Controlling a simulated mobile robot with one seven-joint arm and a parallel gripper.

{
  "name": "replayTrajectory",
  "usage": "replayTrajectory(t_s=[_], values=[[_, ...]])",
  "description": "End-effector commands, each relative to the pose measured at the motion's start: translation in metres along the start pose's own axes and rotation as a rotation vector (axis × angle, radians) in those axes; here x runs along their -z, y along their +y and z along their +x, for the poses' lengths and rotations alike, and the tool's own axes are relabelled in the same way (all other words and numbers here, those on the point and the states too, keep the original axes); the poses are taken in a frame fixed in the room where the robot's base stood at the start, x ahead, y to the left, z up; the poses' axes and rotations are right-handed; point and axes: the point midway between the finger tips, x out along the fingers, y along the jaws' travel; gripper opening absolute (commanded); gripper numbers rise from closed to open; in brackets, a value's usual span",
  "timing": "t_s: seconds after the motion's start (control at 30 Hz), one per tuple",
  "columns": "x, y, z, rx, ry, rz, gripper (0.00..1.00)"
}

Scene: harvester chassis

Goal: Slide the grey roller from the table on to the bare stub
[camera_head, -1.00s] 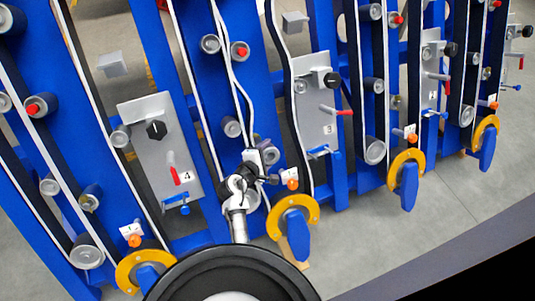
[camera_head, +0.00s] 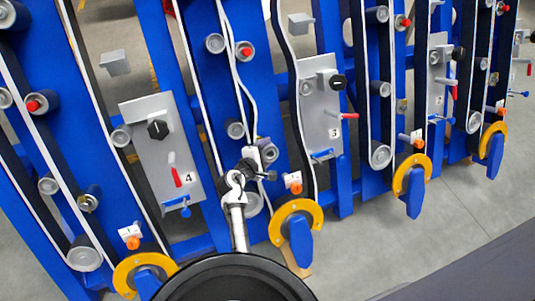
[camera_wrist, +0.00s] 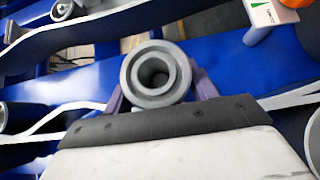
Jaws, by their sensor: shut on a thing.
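My gripper (camera_wrist: 160,90) is shut on the grey roller (camera_wrist: 140,92). In the wrist view the roller's round, hollow end faces the camera, with a purplish finger on each side. In the head view my gripper (camera_head: 262,157) is at the blue frame of the middle station, and the roller (camera_head: 271,153) shows as a small grey ring at its tip.
An orange knob with a white label (camera_head: 293,183) is close below right of my gripper. Black belts with white edges run alongside. A yellow ring with a blue handle (camera_head: 298,225) is below.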

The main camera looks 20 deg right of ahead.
Motion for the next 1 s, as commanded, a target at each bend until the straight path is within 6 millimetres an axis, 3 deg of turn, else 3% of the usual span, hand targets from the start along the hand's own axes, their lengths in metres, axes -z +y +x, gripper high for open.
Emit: replayTrajectory(t_s=[0.87, 0.9, 1.0], values=[[0.028, 0.001, 0.026, -0.004, 0.000, 0.001, 0.10], [0.028, 0.002, 0.025, -0.004, 0.000, 0.002, 0.60], [0.028, 0.002, 0.025, -0.003, 0.000, 0.002, 0.73]])
